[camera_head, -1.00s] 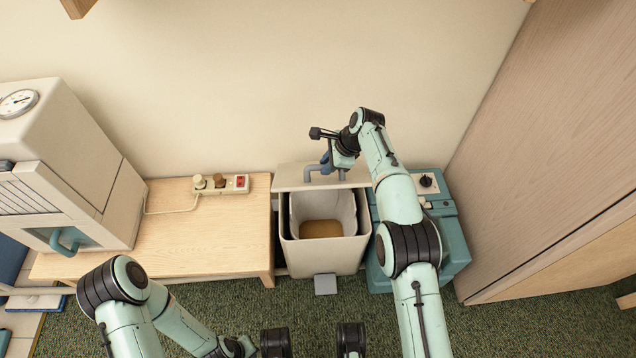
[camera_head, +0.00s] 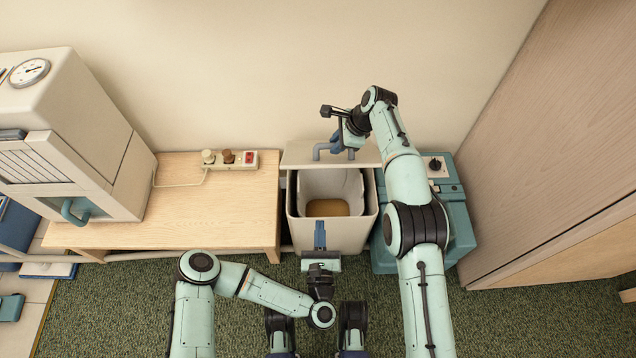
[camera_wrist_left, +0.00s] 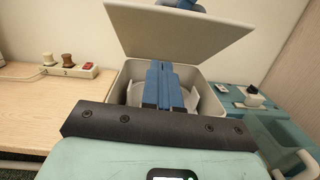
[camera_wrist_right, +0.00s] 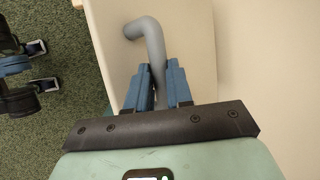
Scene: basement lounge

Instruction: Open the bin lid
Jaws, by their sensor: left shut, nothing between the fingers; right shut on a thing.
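The bin (camera_head: 343,237) stands against the wall with its lid (camera_head: 299,153) raised, and its pale liner and brown bottom show inside. A grey bent handle (camera_head: 318,151) is on the lid. My right gripper (camera_head: 337,142) is shut on the handle, as the right wrist view shows with the handle (camera_wrist_right: 147,37) between the blue fingers (camera_wrist_right: 161,88). My left gripper (camera_head: 320,236) is shut and empty in front of the bin, its fingers near the front wall. In the left wrist view the bin opening and raised lid (camera_wrist_left: 180,32) lie ahead of the shut fingers.
A wooden table (camera_head: 216,207) with a power strip (camera_head: 231,161) and a cream machine (camera_head: 75,130) is left of the bin. A teal box (camera_head: 458,222) stands close on the right, beside a wooden panel (camera_head: 520,150). Green carpet (camera_head: 130,290) lies in front.

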